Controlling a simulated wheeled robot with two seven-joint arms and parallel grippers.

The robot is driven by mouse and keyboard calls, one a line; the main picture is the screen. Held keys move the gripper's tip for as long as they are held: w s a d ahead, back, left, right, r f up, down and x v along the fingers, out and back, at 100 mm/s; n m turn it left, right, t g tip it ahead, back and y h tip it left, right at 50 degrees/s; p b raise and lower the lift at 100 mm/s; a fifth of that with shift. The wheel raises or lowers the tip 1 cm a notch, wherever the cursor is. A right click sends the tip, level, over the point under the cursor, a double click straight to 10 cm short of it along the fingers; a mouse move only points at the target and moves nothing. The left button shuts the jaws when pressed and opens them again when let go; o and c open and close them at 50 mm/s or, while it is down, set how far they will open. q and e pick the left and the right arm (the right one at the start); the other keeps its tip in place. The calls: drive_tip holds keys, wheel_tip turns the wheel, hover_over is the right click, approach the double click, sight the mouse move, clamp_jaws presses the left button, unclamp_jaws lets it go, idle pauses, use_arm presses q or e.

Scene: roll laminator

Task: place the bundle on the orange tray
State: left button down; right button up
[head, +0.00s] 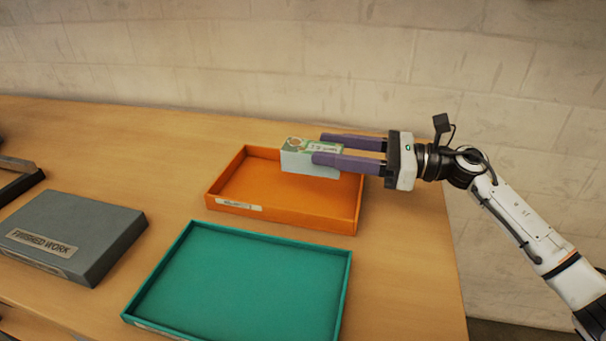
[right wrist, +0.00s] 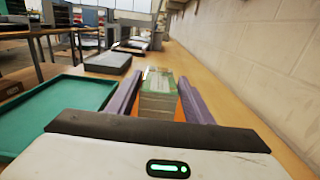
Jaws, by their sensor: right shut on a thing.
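The bundle (head: 298,160) is a pale block of stacked cards with a green printed top. My right gripper (head: 318,150) is shut on the bundle, with its purple fingers along the two sides. The bundle is over the orange tray (head: 230,205), toward its back right part; I cannot tell whether it touches the tray floor. In the right wrist view the bundle (right wrist: 159,95) sits between the fingers (right wrist: 158,98), with a little orange showing beside it. My left gripper is not in view.
An empty teal tray (head: 245,285) lies in front of the orange tray. A grey box labelled "FINISHED WORK" (head: 75,230) is at the left. A pale block wall (head: 200,60) stands behind the wooden table (head: 410,290). The table's right edge is near my right arm.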

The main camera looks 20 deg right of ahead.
drive_tip(key=f, duration=0.4)
drive_tip(key=shift+s, duration=0.3)
drive_tip(key=shift+f, duration=1.95)
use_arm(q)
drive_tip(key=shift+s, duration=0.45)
use_arm(e)
drive_tip(key=shift+f, duration=0.15)
drive_tip(key=o, duration=1.2)
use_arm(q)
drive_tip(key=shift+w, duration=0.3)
